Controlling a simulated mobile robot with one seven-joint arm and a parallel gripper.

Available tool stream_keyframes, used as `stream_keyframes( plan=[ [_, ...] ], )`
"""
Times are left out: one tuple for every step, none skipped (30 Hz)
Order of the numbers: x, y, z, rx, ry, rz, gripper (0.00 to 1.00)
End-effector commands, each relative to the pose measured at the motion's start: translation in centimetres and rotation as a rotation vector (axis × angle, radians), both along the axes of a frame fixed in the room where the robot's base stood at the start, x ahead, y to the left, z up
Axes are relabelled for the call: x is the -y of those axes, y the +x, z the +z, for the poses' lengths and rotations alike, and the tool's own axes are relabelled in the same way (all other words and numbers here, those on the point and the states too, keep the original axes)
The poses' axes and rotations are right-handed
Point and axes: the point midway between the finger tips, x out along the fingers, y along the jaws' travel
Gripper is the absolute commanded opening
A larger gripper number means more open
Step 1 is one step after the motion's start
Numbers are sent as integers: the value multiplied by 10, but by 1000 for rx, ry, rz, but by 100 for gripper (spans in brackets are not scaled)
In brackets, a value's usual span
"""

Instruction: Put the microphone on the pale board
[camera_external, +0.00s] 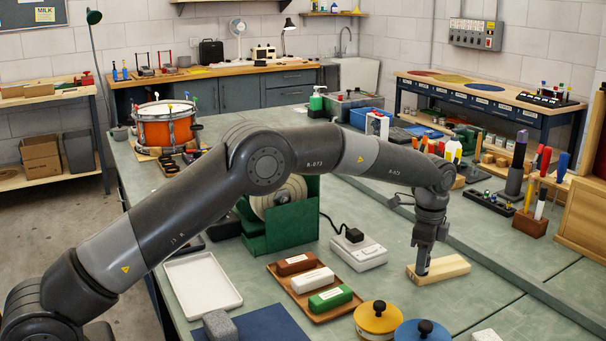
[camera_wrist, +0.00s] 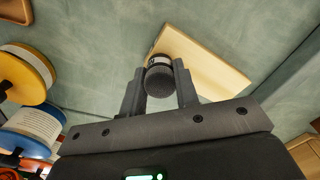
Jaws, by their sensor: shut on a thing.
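The microphone (camera_wrist: 160,78) has a dark grey rounded head with a pale band behind it. My gripper (camera_wrist: 160,90) is shut on it, with one finger on each side in the wrist view. In the external view my gripper (camera_external: 424,262) points down over the pale board (camera_external: 453,268), and the microphone is a small dark shape at its tip. The pale board (camera_wrist: 205,62) lies beyond the microphone in the wrist view. I cannot tell whether the microphone touches the board.
A brown tray (camera_external: 318,316) with several coloured blocks and a white device (camera_external: 358,252) lie left of the board. A yellow lidded pot (camera_external: 377,318) and a blue one (camera_external: 422,331) stand in front. The bench right of the board is clear up to a raised strip.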

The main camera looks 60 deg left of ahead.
Motion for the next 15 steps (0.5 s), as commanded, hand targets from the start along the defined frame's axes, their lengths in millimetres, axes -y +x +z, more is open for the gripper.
stream_keyframes(
  plan=[
    [0, 0, 0, 0, 0, 0, 6],
    [0, 0, -1, 0, 0, 0, 6],
    [0, 0, -2, -1, -1, 0, 6],
    [0, 0, -3, -1, -1, 0, 6],
    [0, 0, -4, -1, 0, 0, 6],
    [0, 0, -3, -1, -1, 0, 31],
    [0, 0, -3, -1, -1, 0, 34],
    [0, 0, -3, -1, -1, 0, 36],
    [0, 0, -3, -1, -1, 0, 39],
    [0, 0, -3, -1, -1, 0, 42],
    [0, 0, -3, -1, -1, 0, 44],
    [0, 0, -3, -1, -1, 0, 48],
    [0, 0, -3, -1, -1, 0, 50],
    [0, 0, -3, -1, -1, 0, 50],
    [0, 0, -3, -1, -1, 0, 50]
  ],
)
